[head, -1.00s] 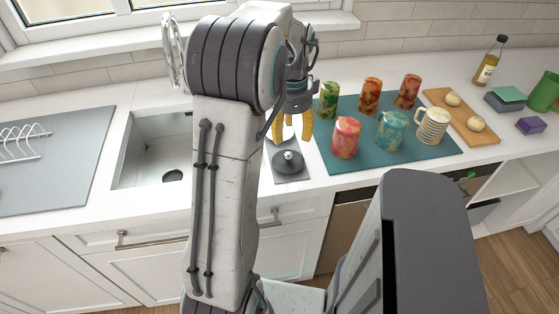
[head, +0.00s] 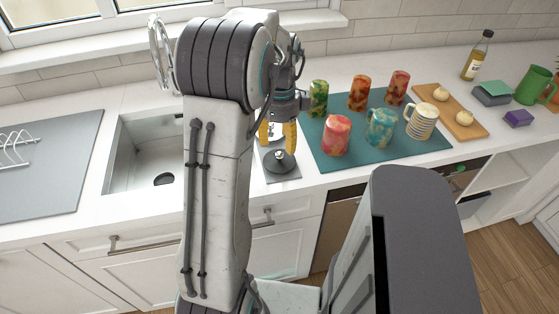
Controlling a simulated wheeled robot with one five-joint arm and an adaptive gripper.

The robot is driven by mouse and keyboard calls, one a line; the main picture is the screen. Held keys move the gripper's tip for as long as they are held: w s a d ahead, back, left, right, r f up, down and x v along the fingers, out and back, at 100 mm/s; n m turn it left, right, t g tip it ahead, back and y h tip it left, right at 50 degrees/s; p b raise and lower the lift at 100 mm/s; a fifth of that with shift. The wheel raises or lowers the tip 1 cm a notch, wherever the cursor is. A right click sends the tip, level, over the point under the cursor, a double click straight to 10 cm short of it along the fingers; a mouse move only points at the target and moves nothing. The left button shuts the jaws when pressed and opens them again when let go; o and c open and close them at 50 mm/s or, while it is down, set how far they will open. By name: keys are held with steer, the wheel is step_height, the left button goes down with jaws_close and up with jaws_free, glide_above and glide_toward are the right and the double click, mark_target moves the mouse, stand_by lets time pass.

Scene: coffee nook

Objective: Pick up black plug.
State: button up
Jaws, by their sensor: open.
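The black plug (head: 281,163) is a dark round disc with a small metal knob on top. It lies on a small grey mat (head: 284,178) on the counter, just right of the sink. My gripper (head: 277,146) points down at the plug with its two yellow fingers apart. The right fingertip overlaps the plug's back edge in the picture. I cannot tell whether it touches.
A sink (head: 140,165) lies to the left. A teal mat (head: 330,160) close on the right holds several patterned cups and a striped mug (head: 421,122). A wooden board (head: 425,93) with rolls stands beyond. The counter's front edge is just before the plug.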

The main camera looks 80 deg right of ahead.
mark_target(278, 153)
steer(key=shift+w+a+f, duration=0.1)
steer(key=shift+f, duration=1.2)
steer(key=shift+w+a+f, duration=0.1)
steer(key=shift+f, duration=1.15)
jaws_close()
